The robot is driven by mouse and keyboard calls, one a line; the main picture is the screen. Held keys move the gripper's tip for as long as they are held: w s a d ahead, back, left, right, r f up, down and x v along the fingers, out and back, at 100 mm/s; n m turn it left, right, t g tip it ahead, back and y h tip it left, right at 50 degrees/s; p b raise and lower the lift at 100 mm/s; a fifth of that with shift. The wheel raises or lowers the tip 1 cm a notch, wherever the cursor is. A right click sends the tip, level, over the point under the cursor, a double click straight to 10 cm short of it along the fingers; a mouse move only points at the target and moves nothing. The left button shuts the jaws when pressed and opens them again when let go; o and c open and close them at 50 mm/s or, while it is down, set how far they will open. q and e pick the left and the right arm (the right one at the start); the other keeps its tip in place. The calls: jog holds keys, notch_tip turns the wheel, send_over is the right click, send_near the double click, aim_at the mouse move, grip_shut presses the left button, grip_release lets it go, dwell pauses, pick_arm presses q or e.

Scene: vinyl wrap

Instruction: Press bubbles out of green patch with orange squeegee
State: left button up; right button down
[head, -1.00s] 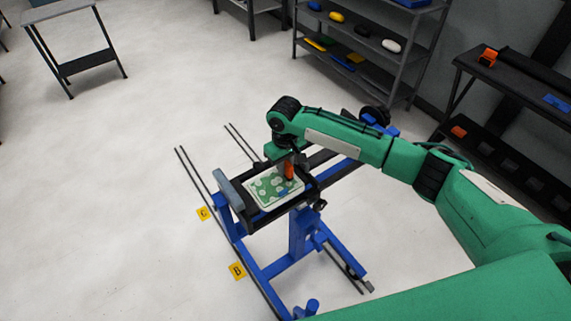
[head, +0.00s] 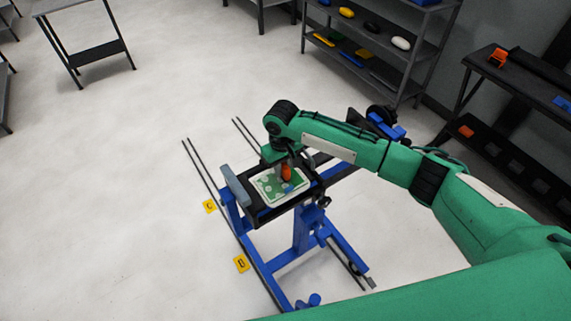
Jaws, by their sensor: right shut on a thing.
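The green patch (head: 270,190) lies on a white panel with pale round bubbles on it, inside a dark tray (head: 258,217) on a blue stand. My right gripper (head: 284,164) points down over the patch and is shut on the orange squeegee (head: 286,174). The squeegee's lower end, with a small blue part, is at the right half of the patch; whether it touches cannot be told. The gripper and squeegee hide part of the patch. My left gripper is not in view.
The blue stand (head: 303,232) sits on floor rails beside yellow markers C (head: 209,206) and B (head: 241,263). A shelf (head: 375,45) with coloured items is at the back. A dark bench (head: 500,90) is at right.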

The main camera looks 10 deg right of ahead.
jog(key=shift+s+a, duration=0.25)
jog(key=shift+a, duration=0.35)
jog(key=shift+p, duration=0.3)
jog(key=shift+s+a+p, duration=0.2)
jog(key=shift+a+p, duration=0.05)
jog(key=shift+a, duration=0.3)
jog(key=shift+s+a+p, duration=0.2)
jog(key=shift+a+p, duration=0.05)
jog(key=shift+a, duration=0.25)
jog(key=shift+s+a+p, duration=0.35)
jog(key=shift+a+p, duration=0.1)
jog(key=shift+a, duration=0.25)
jog(key=shift+s+a, duration=0.1)
jog(key=shift+a, duration=0.2)
